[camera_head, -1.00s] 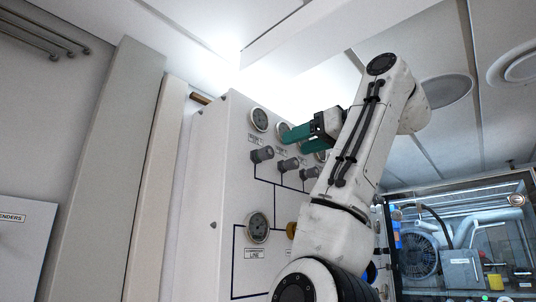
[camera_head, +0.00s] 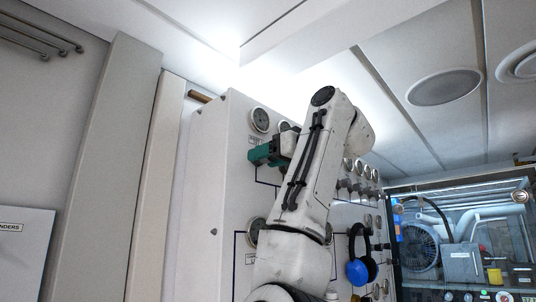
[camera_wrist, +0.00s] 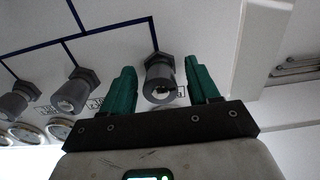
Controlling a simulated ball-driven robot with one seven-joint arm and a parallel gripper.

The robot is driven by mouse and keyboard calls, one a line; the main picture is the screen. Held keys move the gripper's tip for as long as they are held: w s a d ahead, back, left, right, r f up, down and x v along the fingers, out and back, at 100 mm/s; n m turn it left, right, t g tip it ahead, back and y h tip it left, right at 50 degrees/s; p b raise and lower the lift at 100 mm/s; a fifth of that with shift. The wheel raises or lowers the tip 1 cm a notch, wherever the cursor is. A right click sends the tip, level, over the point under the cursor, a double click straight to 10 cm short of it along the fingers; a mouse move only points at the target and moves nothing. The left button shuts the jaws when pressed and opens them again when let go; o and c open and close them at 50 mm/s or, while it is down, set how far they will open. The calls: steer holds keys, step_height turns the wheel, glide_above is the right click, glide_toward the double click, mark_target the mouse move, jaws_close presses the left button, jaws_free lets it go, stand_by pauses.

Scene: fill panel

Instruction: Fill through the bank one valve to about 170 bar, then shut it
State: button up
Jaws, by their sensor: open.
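My gripper (camera_head: 260,154) is at the upper left of the white panel (camera_head: 215,170). In the wrist view its green fingers (camera_wrist: 160,72) are open, one on each side of a grey valve knob (camera_wrist: 160,88). This knob is the end one of a row and appears to be the bank one valve; its label is too small to read. I cannot tell whether the fingers touch it. In the head view the gripper hides this knob. The gauge (camera_head: 260,120) above it shows, but its needle is unreadable.
Two more valve knobs (camera_wrist: 75,90) stand beside the gripper in the wrist view. A lower gauge (camera_head: 254,232) is partly behind my arm. Blue ear defenders (camera_head: 358,271) hang on the right. A glazed machinery enclosure (camera_head: 460,250) stands at far right.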

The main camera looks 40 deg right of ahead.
steer(key=c, duration=1)
steer(key=shift+m, duration=0.5)
steer(key=m, duration=0.3)
steer(key=shift+m, duration=0.3)
steer(key=m, duration=0.5)
steer(key=shift+a+m, duration=0.1)
steer(key=shift+m, duration=0.2)
steer(key=m, duration=0.4)
steer(key=shift+r, duration=0.1)
steer(key=m, duration=0.5)
steer(key=shift+m, duration=0.4)
